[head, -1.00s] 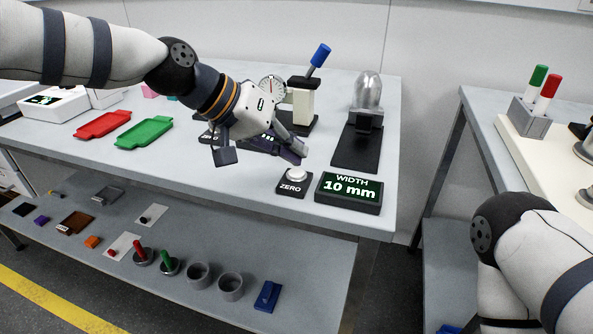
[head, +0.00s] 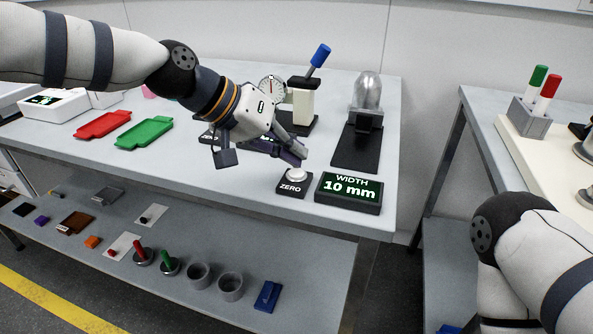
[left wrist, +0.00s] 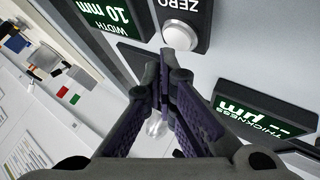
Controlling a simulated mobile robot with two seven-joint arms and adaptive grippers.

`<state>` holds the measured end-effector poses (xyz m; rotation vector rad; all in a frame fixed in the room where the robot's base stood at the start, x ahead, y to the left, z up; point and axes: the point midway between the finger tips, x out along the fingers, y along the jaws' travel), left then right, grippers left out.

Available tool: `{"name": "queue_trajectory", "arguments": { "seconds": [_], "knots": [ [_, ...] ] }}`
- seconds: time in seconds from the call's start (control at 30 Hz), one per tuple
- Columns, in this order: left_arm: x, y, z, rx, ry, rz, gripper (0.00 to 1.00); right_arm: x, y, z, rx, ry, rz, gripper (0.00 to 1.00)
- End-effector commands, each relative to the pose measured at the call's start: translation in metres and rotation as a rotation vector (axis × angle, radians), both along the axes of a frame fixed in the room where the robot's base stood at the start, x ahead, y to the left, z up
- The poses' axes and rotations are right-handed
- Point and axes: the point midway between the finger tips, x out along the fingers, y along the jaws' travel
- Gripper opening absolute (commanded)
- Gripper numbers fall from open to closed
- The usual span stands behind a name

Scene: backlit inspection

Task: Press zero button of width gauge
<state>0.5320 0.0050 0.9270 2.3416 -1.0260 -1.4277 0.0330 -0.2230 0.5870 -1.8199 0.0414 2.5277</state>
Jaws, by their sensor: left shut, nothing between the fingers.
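The zero button is a round white cap (head: 296,174) on a black box marked ZERO (head: 291,188), near the table's front right. The width gauge display (head: 348,190) beside it on the right reads 10 mm. My left gripper (head: 298,158) is shut and empty, its fingertips just behind and above the cap. In the left wrist view the closed fingertips (left wrist: 163,66) lie close to the white cap (left wrist: 180,35); I cannot tell whether they touch it. The wrist view also shows part of the WIDTH display (left wrist: 112,14). My right gripper is out of view.
Behind the button stand a blue-handled lever device (head: 303,100) and a clear-domed device on a black base (head: 357,147). A dial gauge (head: 271,90) is behind my gripper. Red (head: 103,124) and green (head: 145,132) trays lie left. A THICKNESS display (left wrist: 262,117) shows in the wrist view.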

Motion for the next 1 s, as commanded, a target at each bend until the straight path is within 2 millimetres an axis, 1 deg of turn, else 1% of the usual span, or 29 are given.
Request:
{"name": "queue_trajectory", "arguments": {
  "seconds": [0.13, 0.47, 1.0],
  "knots": [
    [0.0, 0.0, -0.005, 0.0, 0.0, 0.0, 0.0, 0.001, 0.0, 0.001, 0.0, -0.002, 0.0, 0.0],
    [0.0, 0.0, -0.006, 0.0, 0.0, 0.0, 0.0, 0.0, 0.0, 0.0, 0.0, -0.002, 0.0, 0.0],
    [0.0, 0.0, -0.012, 0.0, 0.001, -0.001, 0.0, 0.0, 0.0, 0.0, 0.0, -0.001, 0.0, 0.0]
  ]
}}
